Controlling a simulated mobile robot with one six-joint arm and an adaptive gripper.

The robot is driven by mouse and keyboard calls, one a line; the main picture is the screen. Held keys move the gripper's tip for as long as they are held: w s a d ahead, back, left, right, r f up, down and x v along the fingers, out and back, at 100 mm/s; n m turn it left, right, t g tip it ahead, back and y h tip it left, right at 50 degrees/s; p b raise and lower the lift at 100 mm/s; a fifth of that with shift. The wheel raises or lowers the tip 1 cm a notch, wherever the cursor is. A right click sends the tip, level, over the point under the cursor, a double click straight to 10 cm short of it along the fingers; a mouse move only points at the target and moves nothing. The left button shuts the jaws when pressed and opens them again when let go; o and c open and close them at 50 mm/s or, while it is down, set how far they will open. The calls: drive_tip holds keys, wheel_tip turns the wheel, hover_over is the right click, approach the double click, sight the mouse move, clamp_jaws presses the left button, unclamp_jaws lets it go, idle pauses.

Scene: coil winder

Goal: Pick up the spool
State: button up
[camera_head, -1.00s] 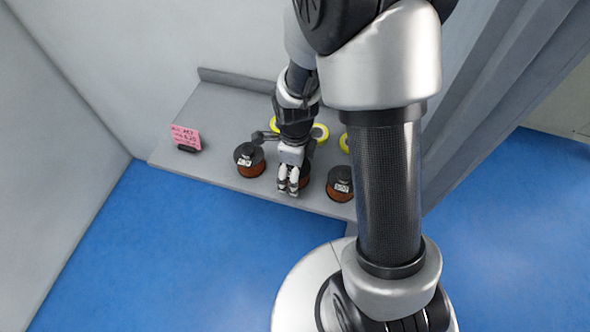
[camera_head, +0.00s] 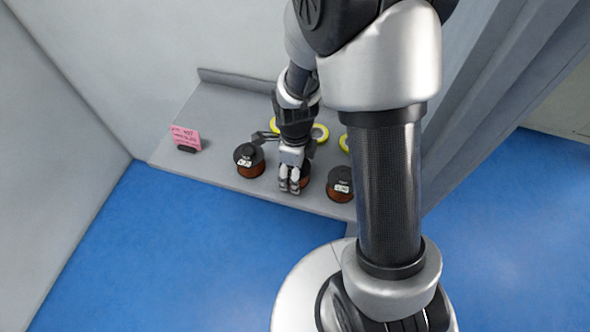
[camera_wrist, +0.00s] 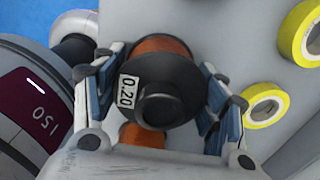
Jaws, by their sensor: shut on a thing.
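A spool with a black top and copper-coloured winding sits between my fingers in the wrist view; its label reads 0.20 (camera_wrist: 165,92). My gripper (camera_head: 290,183) is shut on this spool, with one finger on each side of it in the wrist view (camera_wrist: 160,100). In the head view the spool (camera_head: 306,173) is mostly hidden behind my gripper, over the grey shelf (camera_head: 215,105). I cannot tell whether it touches the shelf.
A similar spool (camera_head: 249,161) stands left of my gripper and another (camera_head: 340,183) stands to its right. Yellow rolls (camera_head: 319,133) lie behind. A pink note (camera_head: 186,138) stands at the shelf's left end. Blue floor (camera_head: 170,250) lies in front.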

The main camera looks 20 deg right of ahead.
drive_tip(key=shift+r, duration=0.1)
wheel_tip(320, 180, up, 20)
drive_tip(key=p, duration=0.7)
